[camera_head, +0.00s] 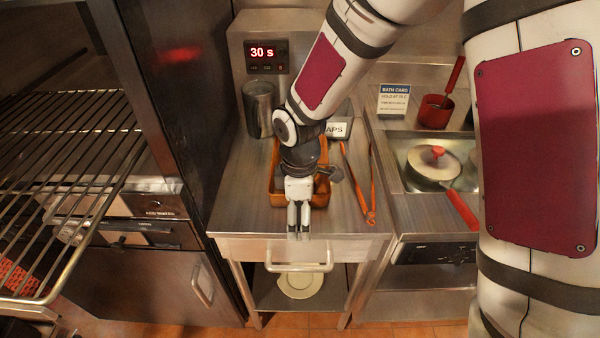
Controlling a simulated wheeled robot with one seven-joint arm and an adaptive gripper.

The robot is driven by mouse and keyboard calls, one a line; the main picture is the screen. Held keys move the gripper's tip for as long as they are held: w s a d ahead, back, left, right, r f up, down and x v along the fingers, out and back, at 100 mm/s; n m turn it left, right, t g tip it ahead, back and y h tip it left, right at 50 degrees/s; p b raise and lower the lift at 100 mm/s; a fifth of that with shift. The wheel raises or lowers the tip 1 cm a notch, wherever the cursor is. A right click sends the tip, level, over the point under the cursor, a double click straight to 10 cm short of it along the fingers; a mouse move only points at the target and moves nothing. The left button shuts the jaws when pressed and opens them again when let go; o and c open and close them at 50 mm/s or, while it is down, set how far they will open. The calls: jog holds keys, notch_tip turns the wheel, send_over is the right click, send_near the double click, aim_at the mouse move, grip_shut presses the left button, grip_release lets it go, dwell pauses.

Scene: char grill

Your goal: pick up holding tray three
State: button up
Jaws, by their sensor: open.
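An orange-brown tray (322,190) lies on the steel counter, partly hidden behind my arm. I see no number on it, so I cannot tell if it is holding tray three. My gripper (298,232) points down in front of the tray, at the counter's front edge. Its fingers are open, with only a narrow gap visible and nothing seen between them. I cannot tell its height over the counter.
A metal cup (259,110) and a timer reading 30 s (263,52) stand behind left. A lidded pan (433,165) and red pot (435,112) are at right. A wire rack (75,150) is at left. A plate (300,284) sits below.

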jog(key=shift+f, duration=0.25)
jog(key=c, duration=1.6)
jog(key=shift+r, duration=0.15)
